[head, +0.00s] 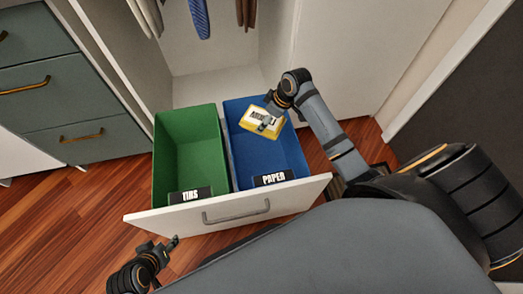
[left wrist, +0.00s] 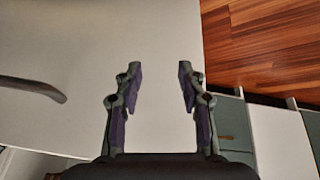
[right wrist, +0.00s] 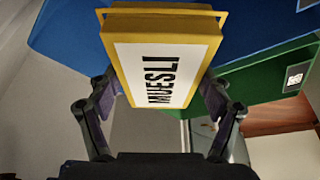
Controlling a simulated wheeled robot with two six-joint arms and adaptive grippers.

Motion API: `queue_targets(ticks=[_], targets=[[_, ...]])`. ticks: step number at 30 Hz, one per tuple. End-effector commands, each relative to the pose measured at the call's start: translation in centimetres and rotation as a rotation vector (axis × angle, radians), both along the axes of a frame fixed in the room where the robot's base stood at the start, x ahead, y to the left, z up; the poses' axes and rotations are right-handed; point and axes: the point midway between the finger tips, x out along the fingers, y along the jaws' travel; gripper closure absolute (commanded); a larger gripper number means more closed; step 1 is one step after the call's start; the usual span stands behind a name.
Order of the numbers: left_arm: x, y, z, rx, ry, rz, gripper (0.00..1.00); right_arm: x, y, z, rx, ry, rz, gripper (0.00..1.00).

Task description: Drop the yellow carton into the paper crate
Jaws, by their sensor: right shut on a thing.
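The yellow carton (head: 262,122) has a white label; in the right wrist view the carton (right wrist: 165,55) reads MUESLI. My right gripper (head: 268,120) is shut on the carton and holds it over the blue crate. The blue paper crate (head: 292,155) stands in the pulled-out drawer at the right, with a dark PAPER label on its front. In the right wrist view the blue crate (right wrist: 255,30) shows beside and behind the carton. My left gripper (left wrist: 158,90) is open and empty in front of the drawer; in the head view it is low at the left (head: 165,250).
A green crate (head: 185,145) with a dark label stands beside the blue one in the white drawer (head: 235,210). A teal cabinet (head: 60,100) is at the left. Clothes (head: 200,18) hang at the top. Wooden floor (head: 60,210) is free at the left.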

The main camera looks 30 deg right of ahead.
Motion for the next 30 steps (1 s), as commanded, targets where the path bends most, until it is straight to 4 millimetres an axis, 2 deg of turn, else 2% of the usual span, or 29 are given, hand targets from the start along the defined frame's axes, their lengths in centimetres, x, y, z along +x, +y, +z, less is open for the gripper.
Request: queue_targets(ticks=[9, 10, 14, 25, 30], targets=[[0.1, -0.1, -0.1, -0.005, -0.014, 0.003, 0.6, 0.0, 0.0, -0.1, -0.001, -0.001, 0.0, 0.52], [0.1, -0.1, -0.1, -0.004, -0.014, 0.002, 0.6, 0.0, 0.0, -0.1, -0.001, -0.001, 0.0, 0.17], [0.1, -0.1, -0.1, -0.004, -0.014, 0.002, 0.6, 0.0, 0.0, -0.1, -0.001, -0.001, 0.0, 0.0], [0.1, 0.0, -0.1, -0.003, -0.014, 0.002, 0.6, 0.0, -0.1, 0.0, -0.001, 0.0, 0.0, 0.0], [0.1, 0.0, -0.1, -0.003, -0.014, 0.002, 0.6, -0.7, -0.8, 2.3, -0.006, -0.004, -0.001, 0.0]])
